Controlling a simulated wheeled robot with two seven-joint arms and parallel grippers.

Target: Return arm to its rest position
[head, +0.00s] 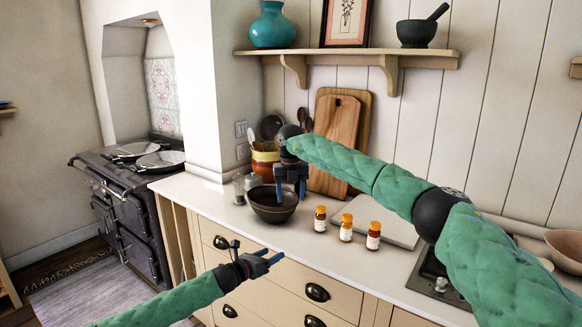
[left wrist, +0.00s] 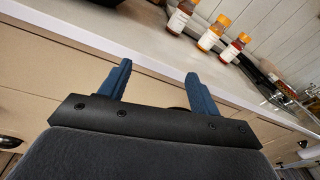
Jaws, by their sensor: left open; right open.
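My left gripper (head: 268,259) is open and empty in front of the drawers, below the counter edge. In the left wrist view its two blue fingers (left wrist: 158,80) stand apart with nothing between them. My right gripper (head: 291,190) is open and points down over a dark bowl (head: 273,206) on the counter. The head view does not show clearly whether its fingertips are inside the bowl or just above it. My right arm (head: 380,175) reaches in from the right across the counter.
Several orange-capped bottles, including one by the bowl (head: 320,220), stand on the white counter (head: 215,205). A light board (head: 375,222) lies behind them. Cutting boards (head: 335,140) lean on the wall. A stove (head: 135,175) stands left. Drawers (head: 285,285) face my left gripper.

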